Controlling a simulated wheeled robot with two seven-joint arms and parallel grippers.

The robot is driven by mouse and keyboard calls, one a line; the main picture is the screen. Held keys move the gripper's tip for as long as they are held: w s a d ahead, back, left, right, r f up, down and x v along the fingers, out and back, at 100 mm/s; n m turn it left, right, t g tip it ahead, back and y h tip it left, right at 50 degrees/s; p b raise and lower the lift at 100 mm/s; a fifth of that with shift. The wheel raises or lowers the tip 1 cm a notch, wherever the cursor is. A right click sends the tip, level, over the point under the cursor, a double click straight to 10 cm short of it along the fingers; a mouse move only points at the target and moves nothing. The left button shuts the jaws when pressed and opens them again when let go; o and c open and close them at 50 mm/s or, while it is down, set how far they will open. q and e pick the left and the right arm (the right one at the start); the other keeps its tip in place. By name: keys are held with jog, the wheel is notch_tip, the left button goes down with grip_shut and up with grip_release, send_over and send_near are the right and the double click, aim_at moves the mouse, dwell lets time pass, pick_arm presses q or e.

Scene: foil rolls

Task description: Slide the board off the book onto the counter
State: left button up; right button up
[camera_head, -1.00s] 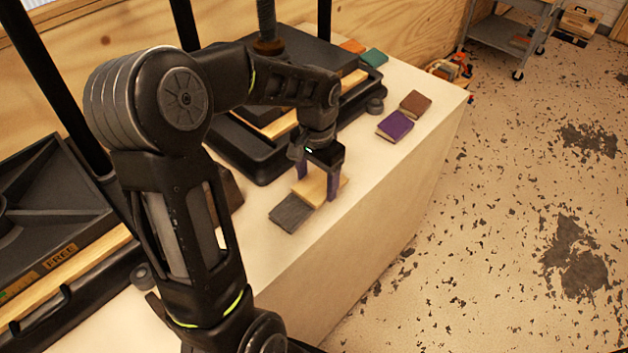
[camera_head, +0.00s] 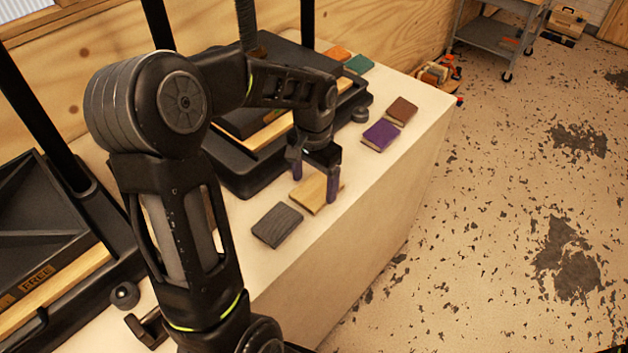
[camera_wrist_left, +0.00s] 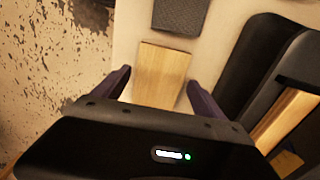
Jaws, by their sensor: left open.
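The board (camera_head: 308,193) is a thin light-wood rectangle on the counter (camera_head: 330,232). The dark grey book (camera_head: 277,225) lies flat just nearer in the head view. In the left wrist view a narrow gap shows between the board (camera_wrist_left: 163,62) and the book (camera_wrist_left: 180,14), and the board appears to lie flat. My left gripper (camera_head: 313,187) is open over the board, with one purple finger on each side. The left wrist view shows small gaps between the fingers and the board's long edges. My right gripper is not in view.
A purple book (camera_head: 381,135) and a brown book (camera_head: 402,111) lie farther along the counter. A black press-like machine (camera_head: 245,170) stands close beside the gripper. The counter's front edge drops to the floor on the right.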

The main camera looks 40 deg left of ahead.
aim_at(314, 192)
pick_arm(q)
jog(key=shift+o, duration=1.4)
notch_tip(314, 192, up, 8)
jog(key=shift+b, duration=0.4)
jog(key=shift+f, duration=0.15)
